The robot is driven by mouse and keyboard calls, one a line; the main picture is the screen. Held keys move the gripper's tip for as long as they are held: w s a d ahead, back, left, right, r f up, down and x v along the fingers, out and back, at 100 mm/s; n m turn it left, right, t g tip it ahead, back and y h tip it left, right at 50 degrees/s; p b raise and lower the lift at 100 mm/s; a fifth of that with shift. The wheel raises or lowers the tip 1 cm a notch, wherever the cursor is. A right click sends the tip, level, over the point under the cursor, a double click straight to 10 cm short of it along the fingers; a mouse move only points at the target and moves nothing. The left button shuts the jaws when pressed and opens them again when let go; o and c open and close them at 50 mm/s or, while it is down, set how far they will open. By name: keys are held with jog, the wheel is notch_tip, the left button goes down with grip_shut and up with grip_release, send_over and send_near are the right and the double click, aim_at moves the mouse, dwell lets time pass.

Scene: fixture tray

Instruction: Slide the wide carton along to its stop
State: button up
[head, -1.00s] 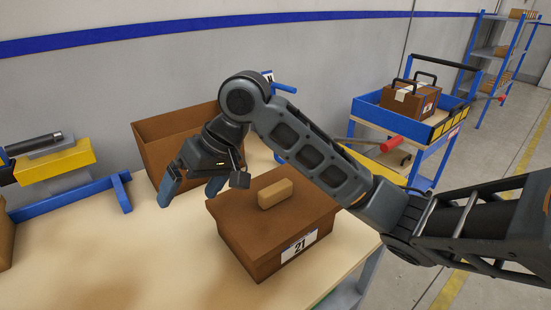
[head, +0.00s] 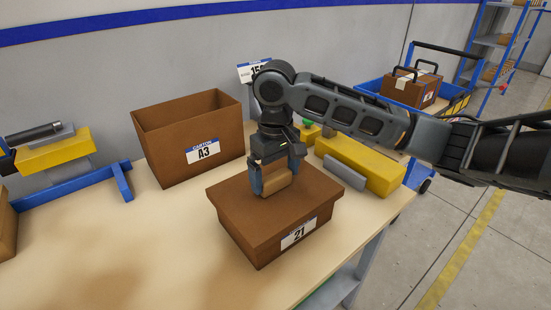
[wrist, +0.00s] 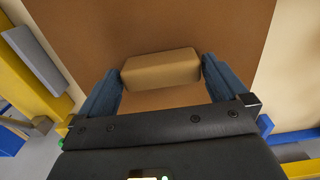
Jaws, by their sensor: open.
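The wide carton (head: 275,232) is a brown lidded box labelled 21 on the light bench. A tan block-shaped handle (head: 277,182) stands up on its lid. My gripper (head: 275,186) points down over the lid, its two blue fingers on either side of the handle. In the wrist view the handle (wrist: 161,69) lies between the open fingers (wrist: 162,82), with a small gap visible at the left and right. I cannot make out which fixture is the carton's stop.
An open brown carton (head: 196,148) labelled A3 stands behind left. A yellow block with a grey face (head: 360,165) lies behind right. A blue bracket (head: 75,187) and yellow-and-grey fixture (head: 55,152) are at left. The bench front left (head: 120,250) is clear.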

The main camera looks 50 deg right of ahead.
jog(key=shift+f, duration=0.75)
jog(key=shift+c, duration=0.3)
jog(key=c, duration=0.7)
jog(key=shift+o, duration=0.2)
jog(key=s+d, duration=0.4)
jog(key=d, duration=0.9)
jog(key=shift+d, duration=0.4)
dwell(0.4)
jog(key=shift+d, duration=0.2)
jog(key=o, duration=0.7)
